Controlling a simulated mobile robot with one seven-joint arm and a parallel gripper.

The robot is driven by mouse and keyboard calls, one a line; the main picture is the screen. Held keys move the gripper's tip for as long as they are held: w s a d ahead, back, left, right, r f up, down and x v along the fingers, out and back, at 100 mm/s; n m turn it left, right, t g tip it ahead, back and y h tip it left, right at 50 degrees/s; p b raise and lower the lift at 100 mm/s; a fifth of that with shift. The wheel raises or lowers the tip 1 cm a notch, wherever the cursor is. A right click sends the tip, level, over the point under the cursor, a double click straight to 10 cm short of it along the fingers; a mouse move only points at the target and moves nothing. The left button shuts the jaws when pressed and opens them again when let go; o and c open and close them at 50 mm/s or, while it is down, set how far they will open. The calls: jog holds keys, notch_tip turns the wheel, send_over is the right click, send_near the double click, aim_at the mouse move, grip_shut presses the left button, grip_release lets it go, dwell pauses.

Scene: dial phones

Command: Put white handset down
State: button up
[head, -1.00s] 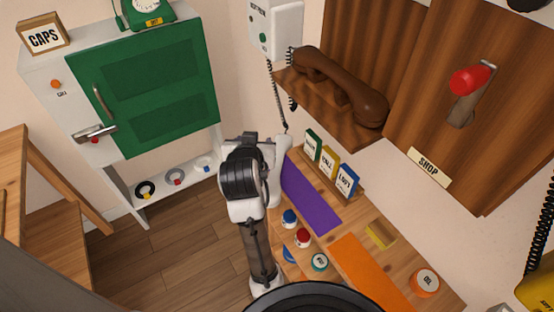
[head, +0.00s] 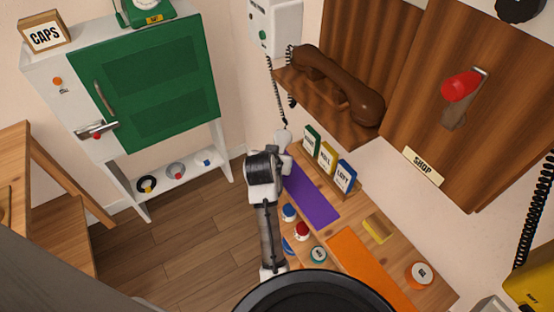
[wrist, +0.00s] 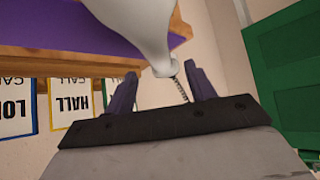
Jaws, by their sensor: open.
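The white handset (wrist: 140,28) fills the top middle of the wrist view, with its narrow end and coiled cord between and beyond my fingertips. In the head view a white rounded part of it (head: 282,136) shows at the far end of the purple mat (head: 312,196). My gripper (wrist: 160,80) is open, its two dark fingers apart on either side of the handset's lower end. I cannot tell whether the fingers touch it. The handset overlaps the purple mat in the wrist view; whether it rests there is unclear. In the head view my arm hides the fingers.
The wooden bench holds a card stand (head: 328,162), several coloured pots, a yellow block (head: 379,228) and an orange mat (head: 362,265). A brown handset (head: 340,85) lies on a wall shelf above. A white wall phone (head: 275,25) hangs behind. A green-doored cabinet (head: 150,80) stands left; floor between is clear.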

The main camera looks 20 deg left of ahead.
jog(key=shift+p+x, duration=0.3)
jog(key=shift+x, duration=1.5)
grip_shut()
jog(key=shift+r, duration=0.1)
